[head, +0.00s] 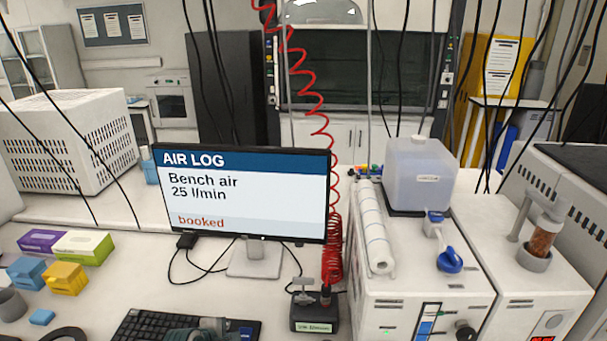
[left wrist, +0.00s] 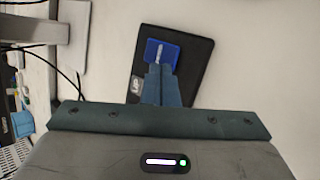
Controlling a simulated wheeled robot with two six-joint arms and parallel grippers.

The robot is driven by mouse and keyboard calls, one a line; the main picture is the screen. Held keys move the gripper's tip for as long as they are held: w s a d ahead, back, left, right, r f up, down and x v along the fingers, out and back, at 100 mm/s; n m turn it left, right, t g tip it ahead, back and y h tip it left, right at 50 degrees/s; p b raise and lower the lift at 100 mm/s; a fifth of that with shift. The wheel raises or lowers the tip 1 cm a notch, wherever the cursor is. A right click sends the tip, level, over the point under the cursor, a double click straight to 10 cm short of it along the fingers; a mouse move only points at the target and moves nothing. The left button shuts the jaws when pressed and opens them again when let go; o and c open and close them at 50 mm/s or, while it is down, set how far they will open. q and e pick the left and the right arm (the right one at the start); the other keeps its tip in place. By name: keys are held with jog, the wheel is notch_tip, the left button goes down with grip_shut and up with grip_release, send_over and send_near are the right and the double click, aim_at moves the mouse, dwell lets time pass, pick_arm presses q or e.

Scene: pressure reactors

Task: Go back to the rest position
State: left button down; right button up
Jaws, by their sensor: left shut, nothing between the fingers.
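My left gripper (left wrist: 160,72) shows in the left wrist view with its two teal fingers together and nothing between them. Its fingers overlap a black flat box (left wrist: 190,75) bearing a bright blue square (left wrist: 163,52); whether they touch it I cannot tell. In the head view only a dark teal part of my left gripper (head: 195,334) shows at the bottom edge, over the black keyboard (head: 145,326). My right gripper is in neither view.
A monitor (head: 245,195) reading "AIR LOG" stands behind the keyboard. A small black box with a valve (head: 313,315) and a red coiled hose (head: 333,240) are to its right. White reactor units (head: 420,290) fill the right. Coloured boxes (head: 65,278) lie at left.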

pick_arm(q)
jog(key=s+a+r+m+g+y, duration=0.25)
jog(key=s+m, duration=0.75)
jog(key=s, duration=0.7)
jog(key=s+a+r+m+g+y, duration=0.1)
jog(key=s+a+r+m+y, duration=0.2)
jog(key=s+m, duration=1)
jog(key=s+a+f+n+g+b, duration=0.1)
jog(key=f+b, duration=0.2)
jog(key=f, duration=1)
jog(key=s+a+f+n+h+b, duration=0.1)
jog(key=f+n+b, duration=0.1)
jog(key=f, duration=1)
jog(key=s+a+f+n+g+b, duration=0.1)
jog(key=s+a+f+b, duration=0.15)
jog(key=f, duration=1.05)
jog(key=s+f+b, duration=0.3)
jog(key=s+f, duration=0.6)
jog(key=f, duration=0.4)
jog(key=s+f+b, duration=0.4)
jog(key=s+f, duration=0.5)
jog(key=f, duration=0.4)
jog(key=shift+a+g, duration=0.15)
jog(key=shift+g, duration=0.2)
jog(key=shift+w+f, duration=0.1)
